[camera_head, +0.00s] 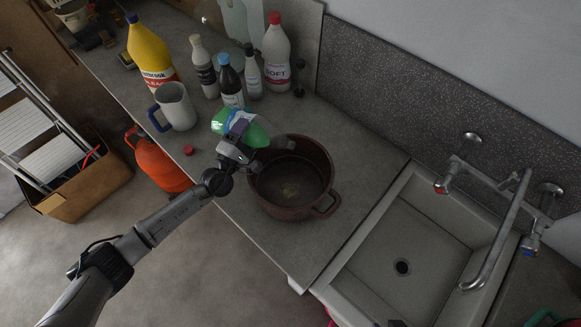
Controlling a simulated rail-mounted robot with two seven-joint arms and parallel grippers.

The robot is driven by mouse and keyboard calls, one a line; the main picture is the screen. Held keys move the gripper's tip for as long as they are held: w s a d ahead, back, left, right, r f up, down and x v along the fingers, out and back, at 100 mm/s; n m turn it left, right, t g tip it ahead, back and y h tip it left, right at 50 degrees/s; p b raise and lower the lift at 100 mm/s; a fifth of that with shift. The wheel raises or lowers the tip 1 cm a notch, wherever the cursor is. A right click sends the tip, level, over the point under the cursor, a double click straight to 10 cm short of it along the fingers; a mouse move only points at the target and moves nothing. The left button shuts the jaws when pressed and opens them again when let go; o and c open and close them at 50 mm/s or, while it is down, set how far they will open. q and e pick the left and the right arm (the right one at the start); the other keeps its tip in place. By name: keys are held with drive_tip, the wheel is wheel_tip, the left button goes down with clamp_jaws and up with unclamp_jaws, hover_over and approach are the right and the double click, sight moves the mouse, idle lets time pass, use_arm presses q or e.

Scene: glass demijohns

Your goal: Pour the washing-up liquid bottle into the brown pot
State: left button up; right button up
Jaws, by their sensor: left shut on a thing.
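The brown pot (290,212) stands on the grey counter, to the left of the sink. A small yellowish patch shows on its dark inside bottom. My left gripper (242,148) is shut on the green washing-up liquid bottle (258,134). The bottle is tilted well over, lying nearly sideways, with its clear end at the right over the pot's back rim. The gripper hides part of the bottle's middle. I cannot tell whether liquid is flowing. My right gripper is not in view.
A white mug (177,108) with a blue handle, a yellow bottle (150,55) and several other bottles stand behind and left of the pot. A small red cap (189,151) lies on the counter. The sink (400,235) and its tap (497,235) are at right.

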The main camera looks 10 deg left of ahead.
use_arm(q)
drive_tip(key=shift+a+m, duration=0.1)
drive_tip(key=shift+m, duration=0.3)
idle(0.4)
drive_tip(key=shift+m+b, duration=0.35)
drive_tip(key=shift+m, duration=0.05)
idle(0.5)
drive_tip(key=shift+f+m+h, duration=0.2)
drive_tip(key=shift+m+h, duration=0.1)
idle(0.4)
idle(0.4)
drive_tip(key=shift+m, duration=0.4)
drive_tip(key=shift+r+m, duration=0.15)
drive_tip(key=shift+m, duration=0.15)
idle(0.5)
drive_tip(key=shift+m+h, duration=0.3)
drive_tip(key=shift+h, duration=0.1)
idle(0.4)
drive_tip(key=shift+r, duration=0.1)
idle(0.4)
